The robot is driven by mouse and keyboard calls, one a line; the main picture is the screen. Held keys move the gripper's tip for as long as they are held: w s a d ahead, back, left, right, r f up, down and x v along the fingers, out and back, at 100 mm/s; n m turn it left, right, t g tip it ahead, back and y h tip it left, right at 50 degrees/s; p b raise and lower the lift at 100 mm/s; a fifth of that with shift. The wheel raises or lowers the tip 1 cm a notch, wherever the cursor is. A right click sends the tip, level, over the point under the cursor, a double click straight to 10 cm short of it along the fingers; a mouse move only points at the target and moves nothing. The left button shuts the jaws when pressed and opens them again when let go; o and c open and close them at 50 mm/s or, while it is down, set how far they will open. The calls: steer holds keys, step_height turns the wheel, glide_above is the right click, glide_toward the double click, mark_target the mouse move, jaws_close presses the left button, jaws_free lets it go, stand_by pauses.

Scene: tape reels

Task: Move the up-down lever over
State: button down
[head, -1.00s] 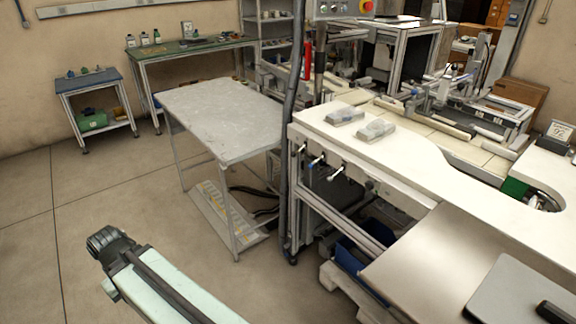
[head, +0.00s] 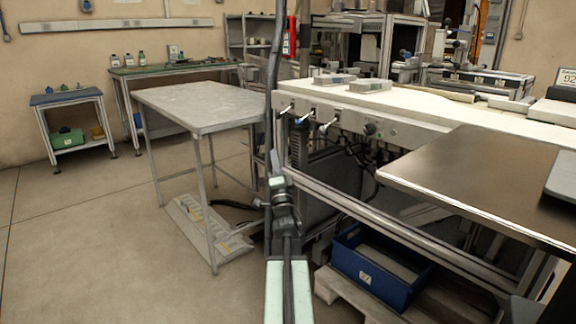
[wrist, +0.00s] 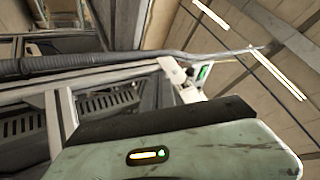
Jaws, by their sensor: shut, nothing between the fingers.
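Several small levers with pale handles stick out under the front edge of the white bench: a left one (head: 286,109), a middle one (head: 303,117) and a right one (head: 326,127). I cannot tell which is the up-down lever. My gripper (head: 275,172) is at the far end of my pale green arm, below and left of the levers and apart from them. It is shut and empty; its fingers are small and dark against the bench frame. The wrist view looks upward past a pale green housing and shows no lever I can make out.
A dark vertical hose (head: 276,62) hangs by the bench's left corner, close to my gripper. A grey table (head: 200,105) stands left. A metal plate (head: 480,175) juts out at right, above a blue crate (head: 378,285). The floor at left is clear.

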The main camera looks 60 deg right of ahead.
steer(key=s+t+h+b, duration=0.1)
steer(key=s+t+b, duration=0.1)
steer(key=s, duration=0.7)
steer(key=shift+d+r+t, duration=0.2)
steer(key=shift+d+t, duration=0.1)
steer(key=shift+t, duration=0.3)
steer(key=shift+r, duration=0.1)
steer(key=p, duration=0.8)
glide_toward(284, 112)
step_height(284, 112, up, 2)
steer(key=s+d, duration=0.1)
steer(key=d, duration=0.1)
steer(key=w, duration=0.1)
steer(key=w+r+p, duration=0.1)
steer(key=w, duration=0.1)
steer(key=shift+w+a+r, duration=0.15)
steer(key=shift+a+r, duration=0.05)
steer(key=shift+a, duration=0.05)
